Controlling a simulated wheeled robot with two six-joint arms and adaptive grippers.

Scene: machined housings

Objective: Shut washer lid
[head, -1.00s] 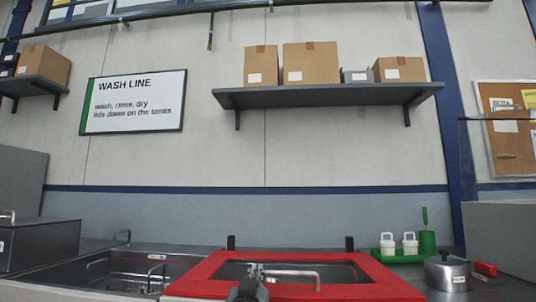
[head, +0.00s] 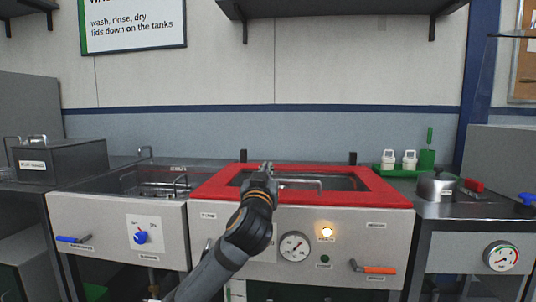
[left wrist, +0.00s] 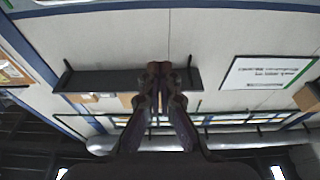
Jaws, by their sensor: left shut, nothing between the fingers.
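The washer (head: 225,225) stands in the middle of the head view, with a dial, a lit lamp and an orange-handled valve on its front. A red frame (head: 385,190) lies flat on its top, around a dark middle with a steel bar handle (head: 300,183). I cannot tell whether this frame is the lid or a rim. My left gripper (head: 267,167) is shut and empty, pointing up, and overlaps the frame's front left part in the picture; contact cannot be told. Its shut fingers also show in the left wrist view (left wrist: 160,72). My right gripper is out of view.
An open sink (head: 160,185) with a blue-handled valve is at left, beside a grey lidded box (head: 60,160). On the right counter are a green tray (head: 400,172) with white bottles and a metal container (head: 437,187). Two black posts stand behind the red frame.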

